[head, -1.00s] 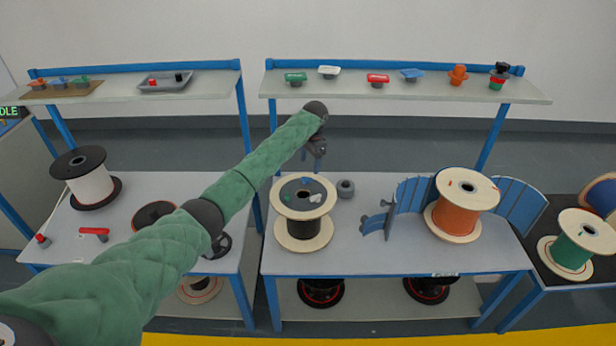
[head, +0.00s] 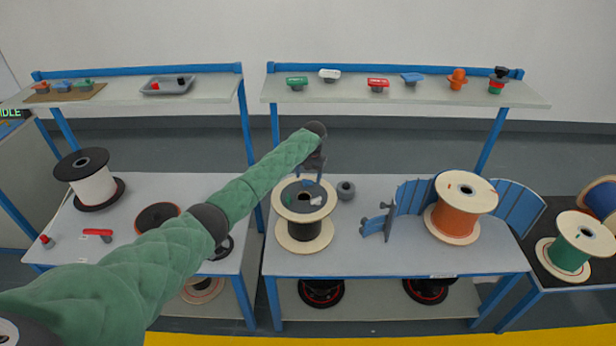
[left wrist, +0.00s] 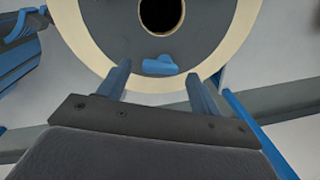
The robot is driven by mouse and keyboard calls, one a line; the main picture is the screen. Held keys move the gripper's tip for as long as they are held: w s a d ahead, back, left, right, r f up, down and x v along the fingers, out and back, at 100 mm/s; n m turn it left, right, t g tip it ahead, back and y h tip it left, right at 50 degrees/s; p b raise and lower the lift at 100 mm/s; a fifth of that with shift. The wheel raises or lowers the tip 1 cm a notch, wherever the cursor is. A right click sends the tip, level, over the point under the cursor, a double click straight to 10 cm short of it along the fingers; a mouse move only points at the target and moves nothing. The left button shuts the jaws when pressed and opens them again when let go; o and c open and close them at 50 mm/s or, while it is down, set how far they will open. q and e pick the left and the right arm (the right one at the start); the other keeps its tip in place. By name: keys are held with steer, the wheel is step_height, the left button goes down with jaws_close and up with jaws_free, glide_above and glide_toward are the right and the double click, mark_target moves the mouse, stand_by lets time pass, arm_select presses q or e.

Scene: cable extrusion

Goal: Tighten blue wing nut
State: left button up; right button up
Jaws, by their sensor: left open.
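A small blue wing nut (left wrist: 160,66) sits on the grey top disc of a spool (left wrist: 98,45), near the disc's rim. In the head view the wing nut (head: 308,183) is small and partly hard to make out under my gripper. The spool (head: 303,231) has pale flanges and black cable and stands upright on the middle table. My left gripper (head: 309,174) is above the far side of the spool's top. In the left wrist view the open gripper (left wrist: 158,74) has one finger on each side of the wing nut, with gaps. My right gripper is not in view.
A white piece (head: 316,200) also lies on the spool's top. A grey ring-shaped part (head: 346,190) stands close to its right. A blue hinged holder (head: 407,196) and an orange spool (head: 458,210) are farther right. A shelf (head: 350,93) with several knobs runs above the table.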

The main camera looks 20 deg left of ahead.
arm_select(q)
steer(key=shift+a+f, duration=0.1)
steer(key=shift+f, duration=0.85)
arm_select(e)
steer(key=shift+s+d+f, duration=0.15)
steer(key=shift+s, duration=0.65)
arm_select(q)
steer(key=c, duration=1)
steer(key=shift+o, duration=0.2)
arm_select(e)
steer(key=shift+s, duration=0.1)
